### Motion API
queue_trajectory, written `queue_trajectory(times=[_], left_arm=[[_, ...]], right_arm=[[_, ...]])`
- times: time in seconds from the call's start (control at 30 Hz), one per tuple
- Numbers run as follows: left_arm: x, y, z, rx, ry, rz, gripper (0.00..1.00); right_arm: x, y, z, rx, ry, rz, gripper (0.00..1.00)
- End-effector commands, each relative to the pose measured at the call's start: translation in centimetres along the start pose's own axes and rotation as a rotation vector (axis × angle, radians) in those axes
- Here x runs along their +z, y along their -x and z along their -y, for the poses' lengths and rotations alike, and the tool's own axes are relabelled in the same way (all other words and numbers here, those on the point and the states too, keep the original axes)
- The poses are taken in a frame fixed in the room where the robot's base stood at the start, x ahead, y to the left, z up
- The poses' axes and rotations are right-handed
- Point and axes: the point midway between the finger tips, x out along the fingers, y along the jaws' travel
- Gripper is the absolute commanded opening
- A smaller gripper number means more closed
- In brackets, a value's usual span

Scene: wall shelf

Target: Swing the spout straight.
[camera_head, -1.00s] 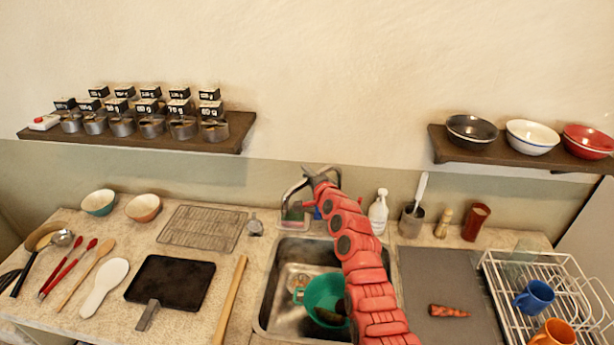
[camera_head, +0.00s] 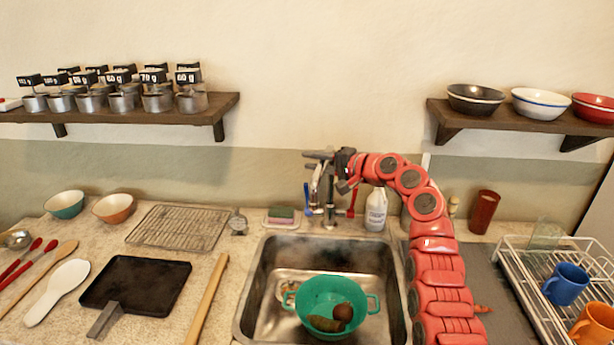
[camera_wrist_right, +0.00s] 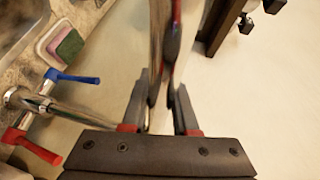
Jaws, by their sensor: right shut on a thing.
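The chrome faucet (camera_head: 330,205) stands behind the sink, with a blue handle (camera_head: 307,195) on its left and a red handle (camera_head: 352,202) on its right. In the right wrist view, the gripper's fingers (camera_wrist_right: 158,90) are shut on the spout (camera_wrist_right: 156,45); the blue handle (camera_wrist_right: 74,77) and red handle (camera_wrist_right: 32,146) lie to the left. The gripper partly hides the spout's top. My left gripper is out of view.
The sink (camera_head: 262,290) holds a green colander (camera_head: 318,290) with brown items. A sponge (camera_head: 281,213) lies left of the faucet; a white spray bottle (camera_head: 376,212) stands right of it, close to my arm. Shelves (camera_head: 222,118) hang above on both sides.

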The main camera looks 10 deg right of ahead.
Motion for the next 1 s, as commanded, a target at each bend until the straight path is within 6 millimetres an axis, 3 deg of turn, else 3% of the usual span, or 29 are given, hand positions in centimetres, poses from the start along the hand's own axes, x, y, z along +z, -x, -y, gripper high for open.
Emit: queue_trajectory(times=[0.03, 0.3, 1.0], left_arm=[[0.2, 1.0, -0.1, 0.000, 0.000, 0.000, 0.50], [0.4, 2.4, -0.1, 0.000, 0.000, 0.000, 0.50], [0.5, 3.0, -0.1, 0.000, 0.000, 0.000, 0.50]], right_arm=[[-0.1, 0.2, -0.6, 0.003, 0.004, 0.019, 0.00], [-0.3, 1.2, -0.6, -0.004, 0.016, 0.102, 0.00], [-0.4, 1.7, -0.5, -0.009, 0.026, 0.151, 0.00]])
